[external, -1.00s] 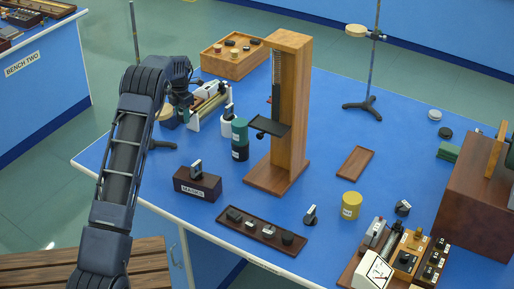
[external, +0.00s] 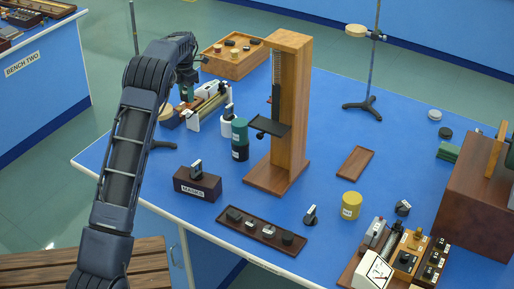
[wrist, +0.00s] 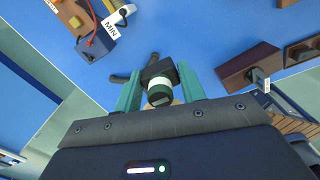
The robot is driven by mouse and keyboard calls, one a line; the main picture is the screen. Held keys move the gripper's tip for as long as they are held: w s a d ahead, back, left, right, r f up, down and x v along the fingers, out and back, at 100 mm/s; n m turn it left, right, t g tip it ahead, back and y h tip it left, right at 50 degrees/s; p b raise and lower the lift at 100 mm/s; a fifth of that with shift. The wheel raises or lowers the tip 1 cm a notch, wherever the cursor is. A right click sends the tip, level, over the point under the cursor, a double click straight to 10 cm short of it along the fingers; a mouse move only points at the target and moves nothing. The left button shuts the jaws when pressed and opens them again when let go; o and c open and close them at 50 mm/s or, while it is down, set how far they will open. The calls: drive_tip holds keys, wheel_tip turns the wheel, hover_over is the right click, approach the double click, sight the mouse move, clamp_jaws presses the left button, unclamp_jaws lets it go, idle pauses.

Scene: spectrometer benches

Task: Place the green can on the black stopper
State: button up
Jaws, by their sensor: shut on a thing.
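In the external view my gripper (external: 187,91) hangs over the far left of the blue bench, and the can cannot be made out there. A dark block shows just beyond the can in the wrist view. The black stopper is not certain; a dark round disc (external: 445,133) at the right back may be it.
A tall wooden stand (external: 291,115) rises mid-bench, with a teal and black stack (external: 240,139) beside it. A wooden tray (external: 232,58) is behind.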

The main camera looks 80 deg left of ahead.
drive_tip(key=w+d+r, duration=0.2)
drive_tip(key=w+d, duration=0.6)
drive_tip(key=d, duration=0.3)
drive_tip(key=r+m, duration=0.2)
drive_tip(key=m, duration=0.7)
hover_over(288, 235)
wheel_tip(288, 235, down, 20)
drive_tip(key=shift+f, duration=0.1)
drive_tip(key=shift+f, duration=0.1)
drive_tip(key=o, duration=1)
drive_tip(key=shift+c, duration=0.2)
wheel_tip(288, 235, up, 13)
drive_tip(key=shift+f, duration=0.2)
